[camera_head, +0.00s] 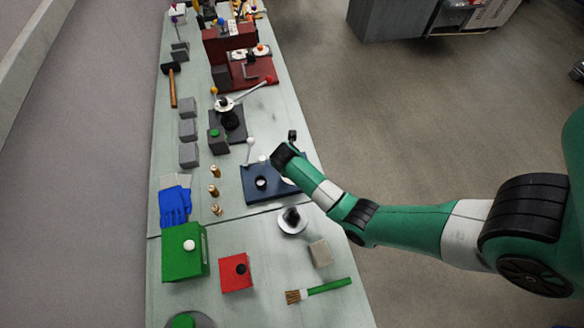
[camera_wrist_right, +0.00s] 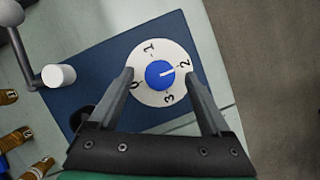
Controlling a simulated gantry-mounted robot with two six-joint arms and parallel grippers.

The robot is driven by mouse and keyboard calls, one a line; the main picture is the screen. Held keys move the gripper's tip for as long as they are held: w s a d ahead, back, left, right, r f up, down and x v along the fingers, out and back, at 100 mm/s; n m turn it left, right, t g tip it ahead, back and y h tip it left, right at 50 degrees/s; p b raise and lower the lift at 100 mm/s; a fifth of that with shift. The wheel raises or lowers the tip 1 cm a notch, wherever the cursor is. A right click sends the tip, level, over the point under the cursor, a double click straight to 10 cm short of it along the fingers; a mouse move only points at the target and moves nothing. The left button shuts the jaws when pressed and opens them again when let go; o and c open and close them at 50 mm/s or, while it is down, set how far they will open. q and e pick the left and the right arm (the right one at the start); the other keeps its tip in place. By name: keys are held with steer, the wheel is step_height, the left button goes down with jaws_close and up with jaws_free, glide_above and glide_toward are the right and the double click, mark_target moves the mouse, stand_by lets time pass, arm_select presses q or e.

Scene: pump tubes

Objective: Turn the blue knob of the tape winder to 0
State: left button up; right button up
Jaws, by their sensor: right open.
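The tape winder (camera_head: 252,193) is a dark blue base on the bench; it also fills the middle of the right wrist view (camera_wrist_right: 75,48). Its blue knob (camera_wrist_right: 159,75) sits at the centre of a white dial (camera_wrist_right: 150,50) marked 0, 1, 2 and 3. The knob's white line points right, near the 2. My right gripper (camera_wrist_right: 158,78) is open, with one finger on each side of the knob over the dial; I cannot tell whether they touch it. In the head view my right wrist and arm hide most of the dial. My left gripper is not in view.
A crank with a grey ball (camera_wrist_right: 8,12) and white post (camera_wrist_right: 58,76) stands left of the dial. Brass pieces (camera_head: 214,190) stand further left. A red box (camera_head: 236,272), a green box (camera_head: 185,252) and a brush (camera_head: 318,291) lie on the near bench.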

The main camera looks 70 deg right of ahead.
steer(key=shift+f, duration=0.15)
jaws_close()
steer(key=c, duration=0.7)
jaws_free()
steer(key=shift+c, duration=0.2)
jaws_close()
